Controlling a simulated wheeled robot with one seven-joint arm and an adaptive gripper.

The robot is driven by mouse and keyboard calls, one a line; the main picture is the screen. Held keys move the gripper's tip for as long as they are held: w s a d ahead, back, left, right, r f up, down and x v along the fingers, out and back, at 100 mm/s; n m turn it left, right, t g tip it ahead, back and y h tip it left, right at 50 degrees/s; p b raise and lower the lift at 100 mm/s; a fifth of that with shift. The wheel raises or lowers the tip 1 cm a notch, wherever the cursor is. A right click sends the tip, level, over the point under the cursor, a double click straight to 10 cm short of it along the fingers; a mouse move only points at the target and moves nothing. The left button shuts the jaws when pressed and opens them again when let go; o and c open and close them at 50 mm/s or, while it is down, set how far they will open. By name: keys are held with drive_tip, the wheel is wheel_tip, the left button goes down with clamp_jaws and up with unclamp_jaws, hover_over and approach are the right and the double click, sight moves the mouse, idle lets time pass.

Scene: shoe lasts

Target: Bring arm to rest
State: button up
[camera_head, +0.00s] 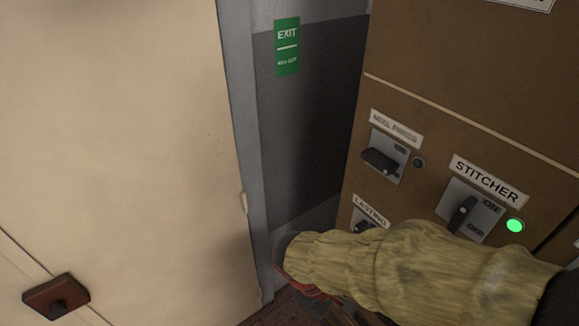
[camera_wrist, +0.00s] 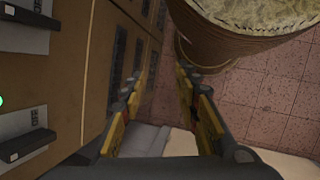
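My arm, in a yellowish fabric sleeve, reaches across the lower right of the head view. My gripper (camera_wrist: 168,72) shows in the wrist view with its two yellow-padded fingers apart and nothing between them. The brown switch cabinet (camera_head: 440,70) stands behind the arm and along the left of the wrist view. Its stitcher switch (camera_head: 463,213) has a lit green lamp (camera_head: 515,225) beside it. The heel press switch (camera_head: 381,160) has a dark lamp. The sleeve partly covers the lasting switch (camera_head: 364,224).
A cream door or panel (camera_head: 120,130) fills the left of the head view, with a brown fitting (camera_head: 56,296) low on it. A green exit sign (camera_head: 287,46) hangs on the grey wall. A round brown container (camera_wrist: 240,45) with pale fluffy contents stands over reddish floor tiles (camera_wrist: 255,95).

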drive_tip(key=d+r+m+t+y+b, duration=0.2)
drive_tip(key=d+r+m+t, duration=0.1)
drive_tip(key=r, duration=0.4)
drive_tip(key=d+r+m+t+y+b, duration=0.2)
drive_tip(key=d+r+m+t, duration=0.1)
drive_tip(key=r+m, duration=0.3)
drive_tip(key=shift+w+d+r+t+y+b, duration=0.3)
drive_tip(key=shift+d+r+b, duration=0.1)
drive_tip(key=shift+d, duration=0.2)
drive_tip(key=shift+d, duration=0.1)
